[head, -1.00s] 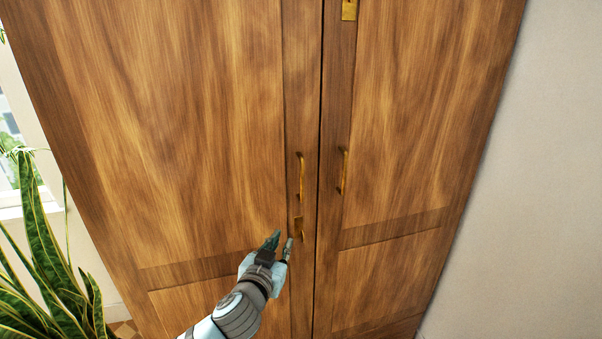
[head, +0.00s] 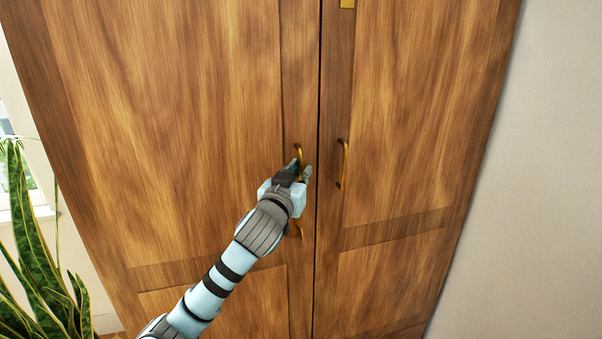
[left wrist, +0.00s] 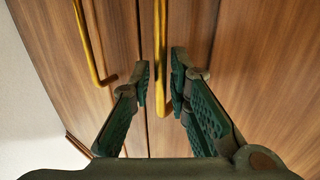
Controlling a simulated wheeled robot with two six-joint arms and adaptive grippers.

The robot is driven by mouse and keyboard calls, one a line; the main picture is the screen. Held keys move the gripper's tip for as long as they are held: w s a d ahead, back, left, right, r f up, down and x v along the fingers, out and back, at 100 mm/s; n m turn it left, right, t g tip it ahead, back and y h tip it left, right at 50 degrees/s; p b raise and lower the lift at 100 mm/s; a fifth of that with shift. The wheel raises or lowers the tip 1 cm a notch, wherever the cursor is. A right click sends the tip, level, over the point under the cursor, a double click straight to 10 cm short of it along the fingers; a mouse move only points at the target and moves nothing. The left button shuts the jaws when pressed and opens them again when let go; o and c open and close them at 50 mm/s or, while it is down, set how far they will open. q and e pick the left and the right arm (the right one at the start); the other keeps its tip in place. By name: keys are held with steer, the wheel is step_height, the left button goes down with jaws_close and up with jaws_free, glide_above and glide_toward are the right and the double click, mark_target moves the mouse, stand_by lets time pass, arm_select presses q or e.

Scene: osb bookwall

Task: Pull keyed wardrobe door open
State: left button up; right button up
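The wooden wardrobe has a left door (head: 180,120) and a right door (head: 400,110), and both look shut. The left door's brass handle (head: 299,150) is upright near the middle seam. My left gripper (head: 300,170) is at this handle and hides its lower part. In the left wrist view the handle (left wrist: 160,50) stands between the two open fingers (left wrist: 160,82), with a small gap on its left side; contact on the right cannot be told. A brass lock piece (head: 298,229) shows below, partly hidden by my wrist. My right gripper is not in view.
The right door's brass handle (head: 343,165) is close to the right of my gripper and also shows in the left wrist view (left wrist: 93,45). A potted plant (head: 40,260) stands at the left. A plain wall (head: 540,180) is at the right.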

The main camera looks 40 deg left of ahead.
arm_select(q)
steer(key=shift+w+a, duration=0.25)
steer(key=shift+w, duration=0.3)
steer(key=shift+c, duration=0.3)
jaws_close()
